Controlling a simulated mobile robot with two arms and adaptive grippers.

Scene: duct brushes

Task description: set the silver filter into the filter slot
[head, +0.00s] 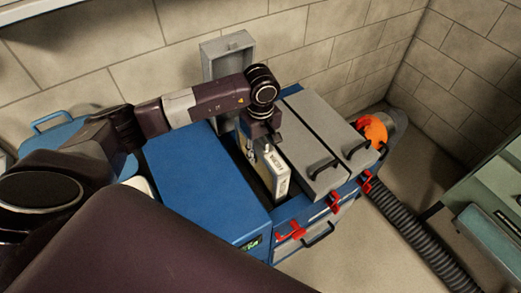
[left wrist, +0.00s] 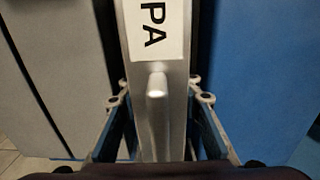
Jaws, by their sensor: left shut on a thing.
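The silver filter (head: 276,170) is a flat, narrow box with a white label on its top edge. My left gripper (head: 260,139) is shut on it from above, at its back end in the head view. In the left wrist view the filter (left wrist: 182,75) runs up between the fingers (left wrist: 158,98), with a raised handle between them and "PA" on the label. The filter stands upright in line with the dark filter slot (head: 252,177) of the blue machine; how deep it sits I cannot tell. My right gripper is not in view.
The blue housing (head: 195,185) lies left of the slot, and two grey lids (head: 310,145) with black handles lie right. An open grey cover (head: 226,52) stands behind. Red latches (head: 297,231) line the front. A ribbed hose (head: 415,232) and orange part (head: 372,130) are at right.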

